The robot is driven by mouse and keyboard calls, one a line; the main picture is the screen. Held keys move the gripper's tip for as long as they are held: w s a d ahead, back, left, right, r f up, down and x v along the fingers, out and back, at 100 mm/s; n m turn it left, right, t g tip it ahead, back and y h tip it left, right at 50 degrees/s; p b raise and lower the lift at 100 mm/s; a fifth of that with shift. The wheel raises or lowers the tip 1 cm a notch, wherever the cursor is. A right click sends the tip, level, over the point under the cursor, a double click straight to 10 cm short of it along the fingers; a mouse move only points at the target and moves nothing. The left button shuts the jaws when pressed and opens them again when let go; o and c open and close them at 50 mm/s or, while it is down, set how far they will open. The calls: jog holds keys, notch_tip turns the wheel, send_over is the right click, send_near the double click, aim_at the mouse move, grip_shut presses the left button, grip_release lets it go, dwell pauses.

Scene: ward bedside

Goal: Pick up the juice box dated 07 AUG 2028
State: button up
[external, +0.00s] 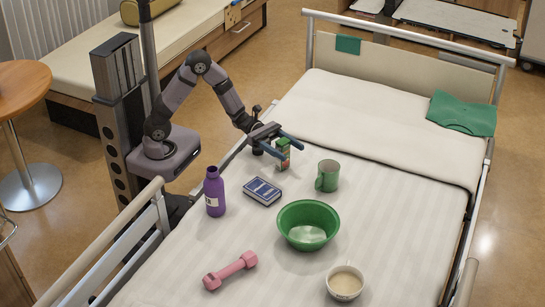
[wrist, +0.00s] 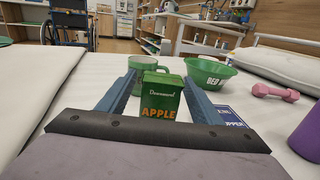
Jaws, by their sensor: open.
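A small green juice box (external: 284,157) stands upright on the bed, with red and pale areas on its side. In the wrist view the juice box (wrist: 160,98) is green, with the word APPLE in orange on the face toward me. No date can be read on it in either view. My gripper (external: 286,146) is open, its two blue-grey fingers reaching out low over the bed on either side of the juice box. In the wrist view the gripper (wrist: 160,82) has a finger to each side of the box, with gaps visible.
A green mug (external: 327,176) stands just beyond the box. A blue box (external: 262,191), purple bottle (external: 215,192), green bowl (external: 308,226), pink dumbbell (external: 230,270) and white cup (external: 345,283) are spread over the bed. The bed's upper middle is clear.

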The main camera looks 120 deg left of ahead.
jog(key=shift+x, duration=0.75)
jog(key=c, duration=1.3)
jog(key=shift+o, duration=0.2)
jog(key=shift+r, duration=0.1)
